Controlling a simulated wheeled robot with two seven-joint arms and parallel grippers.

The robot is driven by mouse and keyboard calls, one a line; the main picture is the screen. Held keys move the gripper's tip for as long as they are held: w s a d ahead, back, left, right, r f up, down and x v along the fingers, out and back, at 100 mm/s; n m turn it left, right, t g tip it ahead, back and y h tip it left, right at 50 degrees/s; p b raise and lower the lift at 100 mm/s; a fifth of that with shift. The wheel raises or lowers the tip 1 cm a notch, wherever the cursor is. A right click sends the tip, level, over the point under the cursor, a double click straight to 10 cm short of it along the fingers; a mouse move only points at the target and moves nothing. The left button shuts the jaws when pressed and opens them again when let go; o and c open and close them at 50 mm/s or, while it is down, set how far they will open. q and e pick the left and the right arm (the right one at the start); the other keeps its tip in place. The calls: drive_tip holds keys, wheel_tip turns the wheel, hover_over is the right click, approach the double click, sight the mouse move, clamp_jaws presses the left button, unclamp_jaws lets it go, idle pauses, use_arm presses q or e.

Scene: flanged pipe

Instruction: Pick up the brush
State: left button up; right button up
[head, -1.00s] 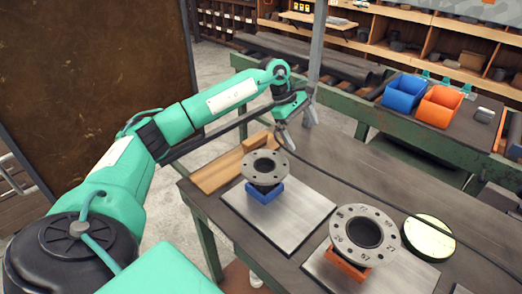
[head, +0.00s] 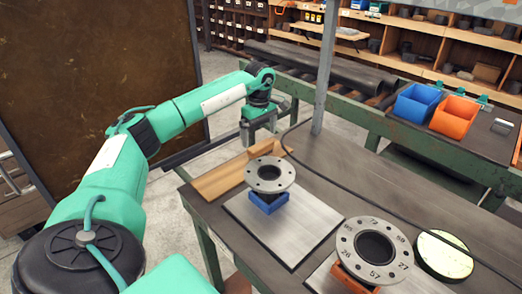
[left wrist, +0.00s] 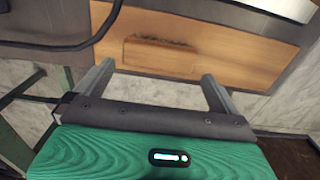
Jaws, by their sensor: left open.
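The brush (left wrist: 160,57) is a brown wooden block with a dark bristle strip along its top edge in the left wrist view. It lies on a wooden board (left wrist: 230,58). My left gripper (head: 260,136) is open and points down above the board's far edge, close to the brush. In the left wrist view its two fingers (left wrist: 158,71) stand apart with the brush beyond them, seen between the tips; nothing is held. My right gripper is not in view.
A flanged pipe piece (head: 270,175) sits on a blue block on a steel plate (head: 300,222). Another flange (head: 373,247) sits on an orange block, beside a round yellow-green disc (head: 444,256). A black cable crosses the table (head: 345,185). A grey post (head: 325,80) stands behind.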

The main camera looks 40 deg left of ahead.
sight(261, 144)
use_arm(q)
drive_tip(key=f, duration=0.3)
drive_tip(key=f+p, duration=0.1)
drive_tip(key=shift+d+f, duration=0.2)
drive_tip(key=shift+d, duration=0.1)
drive_tip(key=shift+f, duration=0.45)
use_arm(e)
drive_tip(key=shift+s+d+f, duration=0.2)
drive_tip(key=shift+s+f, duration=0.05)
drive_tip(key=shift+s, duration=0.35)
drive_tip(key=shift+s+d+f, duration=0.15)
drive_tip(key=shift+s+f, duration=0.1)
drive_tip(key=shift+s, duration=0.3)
use_arm(q)
drive_tip(key=c, duration=0.7)
drive_tip(key=shift+w+r, duration=0.1)
drive_tip(key=shift+r, duration=0.05)
drive_tip(key=shift+c, duration=0.2)
drive_tip(key=shift+r, duration=0.6)
wheel_tip(261, 144, up, 19)
drive_tip(key=b, duration=0.1)
drive_tip(key=shift+f, duration=0.2)
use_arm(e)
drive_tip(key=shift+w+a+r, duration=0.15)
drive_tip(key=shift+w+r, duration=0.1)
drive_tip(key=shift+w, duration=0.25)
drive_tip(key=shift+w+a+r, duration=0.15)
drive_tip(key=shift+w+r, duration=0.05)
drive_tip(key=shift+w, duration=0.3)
